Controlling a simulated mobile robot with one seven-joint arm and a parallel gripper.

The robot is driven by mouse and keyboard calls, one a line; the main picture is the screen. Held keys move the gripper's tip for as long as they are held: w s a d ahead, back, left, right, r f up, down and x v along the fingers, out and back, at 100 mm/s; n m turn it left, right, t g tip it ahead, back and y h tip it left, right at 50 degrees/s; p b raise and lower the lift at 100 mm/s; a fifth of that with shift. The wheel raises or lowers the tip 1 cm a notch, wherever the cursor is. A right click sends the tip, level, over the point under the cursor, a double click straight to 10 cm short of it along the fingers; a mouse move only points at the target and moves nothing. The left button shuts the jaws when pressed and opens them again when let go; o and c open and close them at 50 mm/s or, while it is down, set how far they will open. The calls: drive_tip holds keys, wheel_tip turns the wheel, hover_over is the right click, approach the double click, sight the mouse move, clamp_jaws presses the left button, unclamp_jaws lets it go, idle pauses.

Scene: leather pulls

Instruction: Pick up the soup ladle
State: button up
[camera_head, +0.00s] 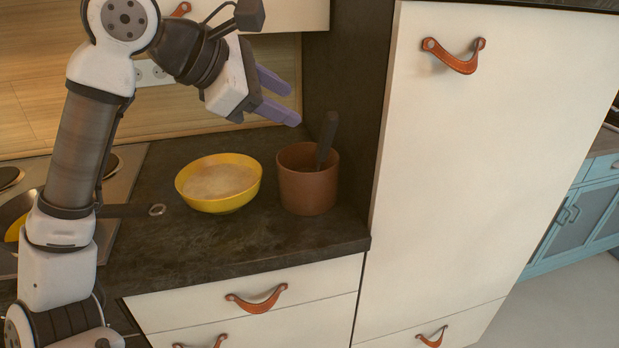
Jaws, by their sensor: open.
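A dark handle (326,138) sticks up, slightly tilted, from a brown pot (308,188) on the dark counter. It may be the soup ladle's; its lower end is hidden inside the pot, so I cannot tell for sure. My gripper (294,104) is open, with two purple fingers pointing right and slightly down. In the picture it is above and to the left of the handle's top. Nothing shows between the fingers, and they appear apart from the handle.
A yellow bowl (222,204) with pale contents stands left of the pot. A pan handle (130,210) reaches over the counter (200,250) from the hob at left. A dark side panel (345,95) and tall white cabinet (470,150) rise close right of the pot.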

sight(320, 141)
drive_tip(key=shift+y, duration=0.6)
drive_tip(key=shift+a+f+p+x, duration=0.3)
drive_tip(key=shift+p+x, duration=0.15)
drive_tip(key=shift+x, duration=1.9)
drive_tip(key=shift+a+f+p+x, duration=0.25)
drive_tip(key=shift+p+x, duration=0.25)
drive_tip(key=shift+x, duration=1.85)
drive_tip(key=shift+a+f+p+x, duration=0.25)
drive_tip(key=shift+p+x, duration=0.2)
drive_tip(key=shift+x, duration=1.9)
drive_tip(key=shift+a, duration=0.1)
drive_tip(key=c, duration=0.9)
clamp_jaws()
drive_tip(key=shift+r, duration=0.1)
